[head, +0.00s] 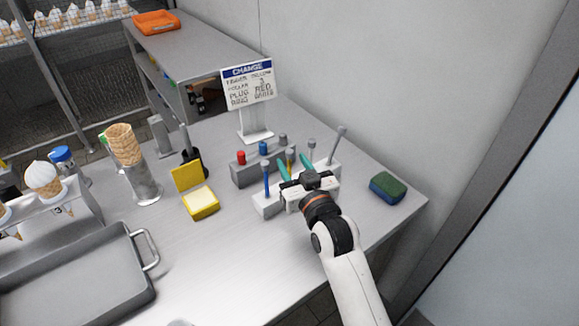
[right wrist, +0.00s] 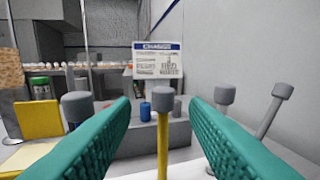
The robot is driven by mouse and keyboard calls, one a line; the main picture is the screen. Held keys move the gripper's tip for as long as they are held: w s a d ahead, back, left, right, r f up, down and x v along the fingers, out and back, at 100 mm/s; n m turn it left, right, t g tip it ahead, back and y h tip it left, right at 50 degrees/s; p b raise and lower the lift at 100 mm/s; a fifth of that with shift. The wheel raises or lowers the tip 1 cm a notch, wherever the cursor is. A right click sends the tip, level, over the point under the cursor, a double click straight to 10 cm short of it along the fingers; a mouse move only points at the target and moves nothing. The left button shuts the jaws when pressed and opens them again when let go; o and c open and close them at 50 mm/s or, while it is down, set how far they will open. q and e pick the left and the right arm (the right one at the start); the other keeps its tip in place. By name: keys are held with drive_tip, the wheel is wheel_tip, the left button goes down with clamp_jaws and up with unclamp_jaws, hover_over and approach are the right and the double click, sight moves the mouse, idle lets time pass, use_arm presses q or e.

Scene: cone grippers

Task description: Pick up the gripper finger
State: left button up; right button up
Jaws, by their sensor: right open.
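My right gripper (head: 294,168) is open over the light grey rack (head: 268,205), its two teal fingers pointing toward the sign. Several thin rods with grey caps stand upright or tilted in the rack; I cannot tell which is the named gripper finger. A yellow rod (right wrist: 163,140) with a grey cap shows between the teal fingers in the right wrist view, not gripped. A blue rod (head: 266,180) stands at the rack's left end. A grey rod (head: 311,150) and a tilted, longer grey rod (head: 337,143) stand to the right. My left gripper is not in view.
A grey block (head: 243,174) with red, blue and grey plugs stands behind the rack. A CHANGE sign (head: 248,88) is farther back. A yellow box (head: 201,204) and cone holder (head: 145,185) are left, a green-blue sponge (head: 388,187) right.

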sight(291, 157)
drive_tip(key=x, duration=0.3)
drive_tip(key=shift+w, duration=0.45)
drive_tip(key=shift+s, duration=0.1)
clamp_jaws()
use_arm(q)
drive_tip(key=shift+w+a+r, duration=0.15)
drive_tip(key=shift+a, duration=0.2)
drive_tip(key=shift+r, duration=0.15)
use_arm(e)
drive_tip(key=shift+r, duration=0.1)
